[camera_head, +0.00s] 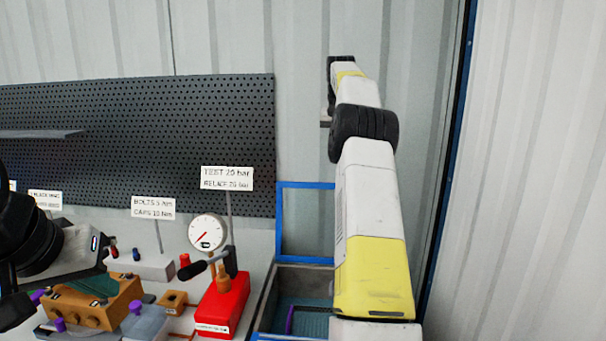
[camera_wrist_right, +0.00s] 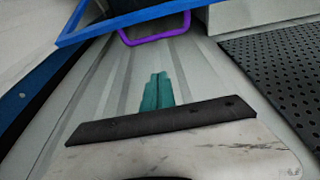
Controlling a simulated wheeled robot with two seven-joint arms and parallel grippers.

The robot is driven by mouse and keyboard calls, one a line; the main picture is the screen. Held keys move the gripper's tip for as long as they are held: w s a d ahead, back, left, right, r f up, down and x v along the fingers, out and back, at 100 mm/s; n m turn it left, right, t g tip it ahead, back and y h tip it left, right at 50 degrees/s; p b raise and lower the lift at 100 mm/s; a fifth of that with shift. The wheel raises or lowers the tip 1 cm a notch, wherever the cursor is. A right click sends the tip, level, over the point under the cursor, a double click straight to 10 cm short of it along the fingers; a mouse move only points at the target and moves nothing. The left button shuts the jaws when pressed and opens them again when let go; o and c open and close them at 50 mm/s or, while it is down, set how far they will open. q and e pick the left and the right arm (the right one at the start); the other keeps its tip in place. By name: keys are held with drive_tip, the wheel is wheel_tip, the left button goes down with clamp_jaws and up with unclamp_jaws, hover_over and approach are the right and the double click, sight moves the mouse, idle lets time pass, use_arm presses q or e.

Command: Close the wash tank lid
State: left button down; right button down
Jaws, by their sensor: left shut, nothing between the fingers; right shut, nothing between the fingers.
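The wash tank (camera_head: 305,272) is an open grey box with a blue rim, low at centre right in the head view. Its blue-framed lid (camera_head: 306,185) stands upright at the back, partly hidden by my right arm. In the right wrist view, a blue bar (camera_wrist_right: 125,20), seemingly the lid frame, crosses the top, with a purple handle (camera_wrist_right: 157,36) beside it. My right gripper (camera_wrist_right: 157,92) is shut and empty, its teal fingers apart from bar and handle. My left gripper (camera_head: 97,284) is shut and empty, over the brown pump block (camera_head: 95,308) at lower left.
A red test stand (camera_head: 222,306) with a white gauge (camera_head: 207,232) and dark lever stands just left of the tank. A perforated board (camera_head: 130,135) hangs behind the bench. A corrugated wall (camera_head: 305,60) is behind the tank. A purple handle (camera_head: 290,320) shows inside the tank.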

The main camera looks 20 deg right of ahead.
wheel_tip(320, 180, down, 10)
drive_tip(key=shift+s+a+r, duration=0.2)
drive_tip(key=shift+s, duration=0.15)
idle(0.4)
idle(0.4)
